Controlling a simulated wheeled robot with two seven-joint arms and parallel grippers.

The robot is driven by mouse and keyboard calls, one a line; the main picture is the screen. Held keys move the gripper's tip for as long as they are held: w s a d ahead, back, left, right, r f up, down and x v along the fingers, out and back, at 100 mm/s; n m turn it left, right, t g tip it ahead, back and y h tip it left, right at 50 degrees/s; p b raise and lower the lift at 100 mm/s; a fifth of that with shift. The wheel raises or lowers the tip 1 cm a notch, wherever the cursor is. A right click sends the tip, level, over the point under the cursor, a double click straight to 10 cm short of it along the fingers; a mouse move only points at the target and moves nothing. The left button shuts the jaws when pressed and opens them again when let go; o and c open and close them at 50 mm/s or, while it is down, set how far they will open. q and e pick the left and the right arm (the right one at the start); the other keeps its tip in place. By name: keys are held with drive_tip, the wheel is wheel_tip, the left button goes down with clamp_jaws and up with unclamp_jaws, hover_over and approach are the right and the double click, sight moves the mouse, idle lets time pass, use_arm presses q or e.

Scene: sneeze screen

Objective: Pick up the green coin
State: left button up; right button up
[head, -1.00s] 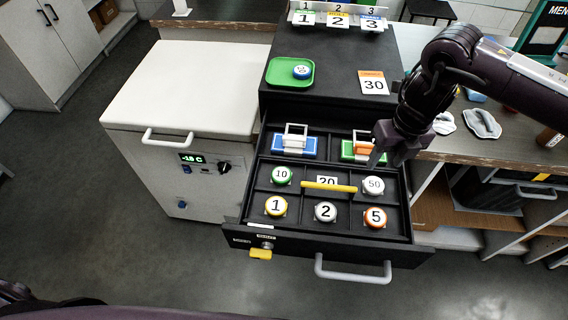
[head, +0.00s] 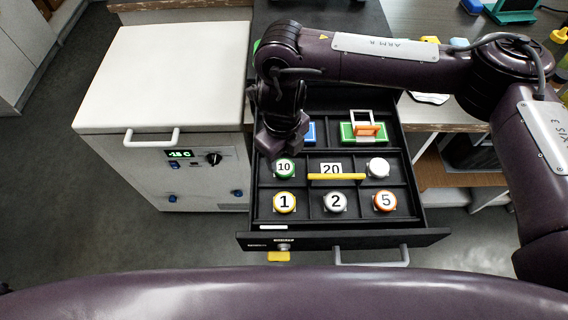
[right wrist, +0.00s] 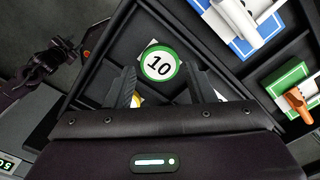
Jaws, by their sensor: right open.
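The green coin (head: 284,168), a white disc with a green rim and the number 10, lies in the back-left coin compartment of the open drawer (head: 342,238). It also shows in the right wrist view (right wrist: 159,65). My right gripper (head: 277,153) is just above and behind it in the head view. In the right wrist view the two fingers (right wrist: 162,84) are apart, with the coin showing beyond and between their tips; nothing is held. My left gripper (right wrist: 62,55) shows dark and small at the left of the right wrist view; its jaw state is unclear.
Nearby compartments hold a yellow 1 coin (head: 284,202), a grey 2 coin (head: 335,202), an orange 5 coin (head: 385,201) and a white coin (head: 378,167). A yellow bar (head: 336,177) crosses the 20 compartment. Green (head: 348,133) and blue holders stand behind. A white freezer (head: 165,75) is left.

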sight(282, 165)
wheel_tip(282, 165, down, 2)
drive_tip(key=shift+a+f, duration=0.15)
drive_tip(key=shift+f, duration=0.4)
use_arm(q)
drive_tip(key=shift+w+a+r, duration=0.2)
drive_tip(key=shift+w+a, duration=0.05)
drive_tip(key=shift+a, duration=0.2)
drive_tip(key=shift+w+a+r, duration=0.2)
drive_tip(key=shift+w+a, duration=0.05)
drive_tip(key=shift+a, duration=0.2)
use_arm(e)
drive_tip(key=c, duration=0.6)
use_arm(q)
drive_tip(key=shift+d, duration=0.25)
